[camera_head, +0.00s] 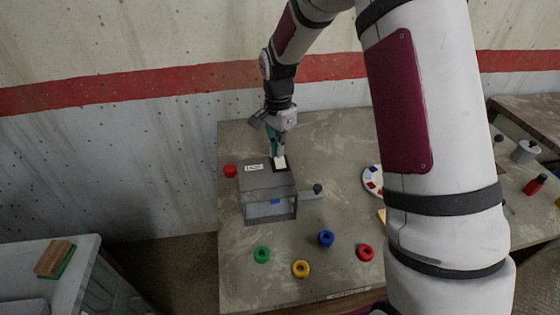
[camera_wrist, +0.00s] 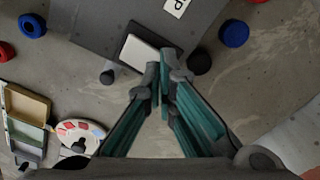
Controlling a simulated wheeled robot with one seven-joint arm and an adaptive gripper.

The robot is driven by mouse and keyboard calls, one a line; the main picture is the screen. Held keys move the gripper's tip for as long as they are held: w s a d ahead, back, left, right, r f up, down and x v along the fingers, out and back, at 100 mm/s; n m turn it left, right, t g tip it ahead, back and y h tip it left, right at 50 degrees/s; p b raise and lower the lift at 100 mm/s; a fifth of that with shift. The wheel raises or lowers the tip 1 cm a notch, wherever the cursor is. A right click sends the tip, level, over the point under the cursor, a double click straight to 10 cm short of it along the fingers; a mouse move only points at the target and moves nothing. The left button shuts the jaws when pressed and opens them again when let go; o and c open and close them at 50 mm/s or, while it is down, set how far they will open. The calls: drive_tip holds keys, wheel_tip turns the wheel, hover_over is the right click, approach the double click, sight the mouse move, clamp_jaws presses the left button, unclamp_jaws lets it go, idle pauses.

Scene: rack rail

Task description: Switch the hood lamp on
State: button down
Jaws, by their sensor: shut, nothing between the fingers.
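The grey hood (camera_head: 254,184) stands on the bench with a small white lamp label (camera_head: 254,167) on its top. A white switch (camera_head: 280,162) in a dark frame sits on the top beside the label. It also shows in the wrist view (camera_wrist: 148,54), its face pale and flat. My gripper (camera_head: 277,155) points down at the switch, fingers together and empty. In the wrist view the fingertips (camera_wrist: 163,72) overlap the switch's near edge; I cannot tell whether they touch it. Whether the lamp is lit is not clear.
A red round piece (camera_head: 230,171) lies left of the hood. A dark-knobbed lever (camera_head: 316,189) sticks out at its right. Green (camera_head: 262,254), yellow (camera_head: 300,268), blue (camera_head: 326,238) and red (camera_head: 365,252) rings lie in front. A white round tray (camera_head: 371,180) is to the right.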

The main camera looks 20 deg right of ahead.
drive_tip(key=shift+f, duration=0.25)
drive_tip(key=shift+r+p, duration=0.7)
drive_tip(key=shift+r, duration=2.85)
